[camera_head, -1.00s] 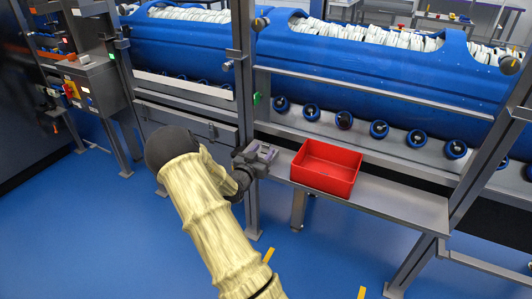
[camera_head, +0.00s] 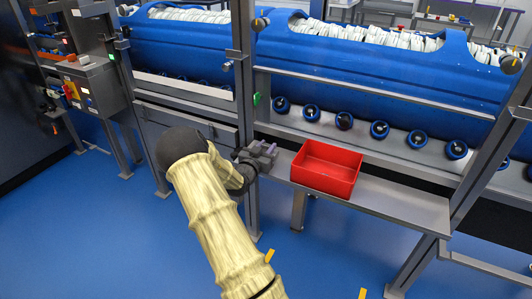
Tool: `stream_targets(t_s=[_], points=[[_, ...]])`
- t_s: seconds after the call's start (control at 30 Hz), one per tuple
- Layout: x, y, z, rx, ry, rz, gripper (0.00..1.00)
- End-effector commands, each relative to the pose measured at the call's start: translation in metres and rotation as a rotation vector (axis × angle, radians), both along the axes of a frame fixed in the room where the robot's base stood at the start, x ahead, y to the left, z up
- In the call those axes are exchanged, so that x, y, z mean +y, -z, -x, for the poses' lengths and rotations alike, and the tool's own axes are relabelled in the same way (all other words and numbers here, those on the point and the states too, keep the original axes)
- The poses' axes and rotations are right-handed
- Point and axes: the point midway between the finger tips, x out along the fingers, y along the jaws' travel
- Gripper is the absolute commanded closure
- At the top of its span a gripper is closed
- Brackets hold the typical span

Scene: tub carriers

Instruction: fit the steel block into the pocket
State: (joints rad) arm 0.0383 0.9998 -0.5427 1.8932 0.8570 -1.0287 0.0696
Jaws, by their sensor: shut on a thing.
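My gripper (camera_head: 264,154) is at the left end of the grey steel shelf, beside the upright post and left of the red bin. It is shut on the steel block, which is too small and too much covered by the fingers to make out clearly. Purple and grey parts show at the fingertips. I cannot tell the pocket apart from these parts, nor whether the block touches it. My sleeved arm comes up from the bottom of the view and hides some of the area left of the gripper.
A red open bin (camera_head: 327,168) stands on the grey shelf (camera_head: 405,201), close to the right of my gripper. The shelf is bare right of the bin. A steel post (camera_head: 245,100) rises right behind the gripper. Large blue tubs (camera_head: 370,75) full of white pieces stand behind.

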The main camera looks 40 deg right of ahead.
Motion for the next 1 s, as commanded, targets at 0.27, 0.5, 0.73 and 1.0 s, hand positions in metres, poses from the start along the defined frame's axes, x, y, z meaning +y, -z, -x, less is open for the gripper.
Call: stream_targets(t_s=[0.27, 0.5, 0.73, 1.0], points=[[0.0, -0.013, 0.0, -0.001, 0.0, 0.001, 0.89], [0.0, -0.022, 0.0, 0.0, 0.0, 0.001, 0.89], [0.0, -0.031, 0.0, 0.0, 0.0, 0.001, 0.89], [0.0, -0.04, 0.0, 0.0, 0.0, 0.001, 0.89]])
